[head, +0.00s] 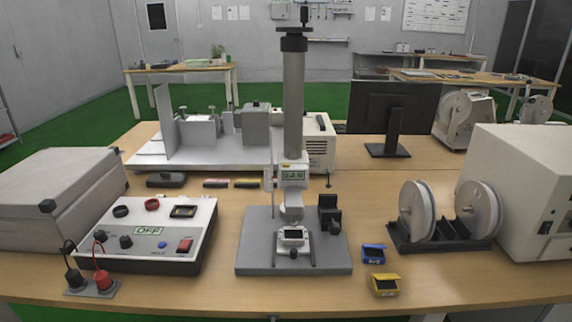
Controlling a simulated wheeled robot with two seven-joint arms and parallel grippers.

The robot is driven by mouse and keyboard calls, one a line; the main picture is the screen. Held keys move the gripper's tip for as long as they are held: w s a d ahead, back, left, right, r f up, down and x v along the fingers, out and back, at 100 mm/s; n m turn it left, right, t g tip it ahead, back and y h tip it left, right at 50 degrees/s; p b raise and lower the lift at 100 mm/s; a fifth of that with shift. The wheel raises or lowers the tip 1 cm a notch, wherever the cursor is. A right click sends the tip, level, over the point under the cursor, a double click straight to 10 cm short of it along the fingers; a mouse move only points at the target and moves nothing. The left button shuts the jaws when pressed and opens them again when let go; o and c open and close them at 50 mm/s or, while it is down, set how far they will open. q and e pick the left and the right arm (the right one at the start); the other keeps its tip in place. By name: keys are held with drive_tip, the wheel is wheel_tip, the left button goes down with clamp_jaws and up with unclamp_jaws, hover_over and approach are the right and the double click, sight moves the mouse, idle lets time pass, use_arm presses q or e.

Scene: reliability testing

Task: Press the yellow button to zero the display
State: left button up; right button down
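A test stand with a tall grey column (293,100) stands at the middle of the table on a grey base plate (255,240). A white gauge on the column carries a small green display (292,175) with dark digits too small to read surely. A small yellowish spot shows near the top of the gauge; I cannot tell if it is the yellow button. Neither of my grippers can be made out. Only small unclear parts show at the bottom edge.
A control box (200,225) with a display reading OFF, knobs and a red switch stands left. Small open blue (373,253) and yellow (385,284) boxes lie right of the stand. White reels (415,212) stand farther right. The front table strip is mostly clear.

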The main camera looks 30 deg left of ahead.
use_arm(q)
clamp_jaws()
idle(1.6)
